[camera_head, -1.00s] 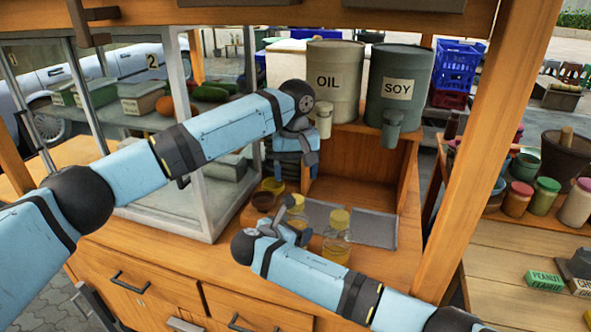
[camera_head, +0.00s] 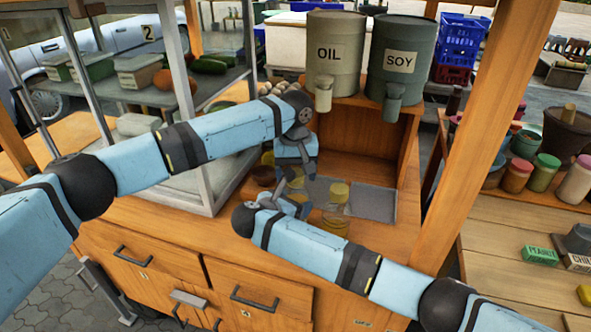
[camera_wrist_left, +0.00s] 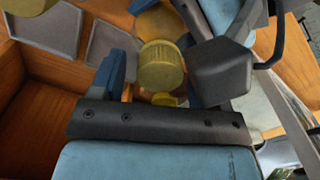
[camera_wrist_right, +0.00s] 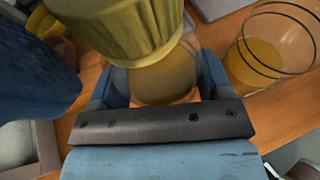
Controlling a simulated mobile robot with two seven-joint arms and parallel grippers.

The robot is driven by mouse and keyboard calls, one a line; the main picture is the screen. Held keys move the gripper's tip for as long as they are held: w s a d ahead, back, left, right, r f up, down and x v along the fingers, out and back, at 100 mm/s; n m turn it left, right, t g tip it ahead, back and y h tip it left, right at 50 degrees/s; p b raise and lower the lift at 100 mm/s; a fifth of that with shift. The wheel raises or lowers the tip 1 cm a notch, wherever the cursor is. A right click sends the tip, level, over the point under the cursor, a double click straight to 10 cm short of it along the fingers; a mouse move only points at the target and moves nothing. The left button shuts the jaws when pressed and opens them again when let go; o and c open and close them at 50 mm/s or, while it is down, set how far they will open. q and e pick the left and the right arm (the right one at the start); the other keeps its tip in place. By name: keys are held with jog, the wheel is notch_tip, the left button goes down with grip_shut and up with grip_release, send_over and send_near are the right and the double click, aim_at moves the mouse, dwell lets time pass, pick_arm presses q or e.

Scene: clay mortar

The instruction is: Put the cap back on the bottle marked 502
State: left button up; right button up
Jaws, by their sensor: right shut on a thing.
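A ribbed yellow cap (camera_wrist_right: 125,25) fills the top of the right wrist view, above a glass bottle (camera_wrist_right: 160,75). My right gripper (camera_wrist_right: 160,90) is shut on this bottle. I cannot tell whether the cap sits on its mouth. In the left wrist view a yellow cap (camera_wrist_left: 161,68) lies between the fingers of my left gripper (camera_wrist_left: 155,85), which look apart. In the head view my left gripper (camera_head: 291,178) is just above my right gripper (camera_head: 296,207). The arms largely hide the held bottle there. No 502 marking is readable.
Another glass bottle (camera_wrist_right: 270,50) with yellow contents stands close to the right gripper. Grey trays (camera_head: 372,200) lie on the wooden counter behind. The OIL (camera_head: 333,65) and SOY (camera_head: 400,62) drums stand on the shelf above. A glass case frame stands to the left.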

pick_arm(q)
jog(key=c, duration=0.9)
jog(key=shift+c, duration=0.2)
jog(key=m, duration=0.9)
jog(key=shift+m, duration=0.4)
jog(key=o, duration=1)
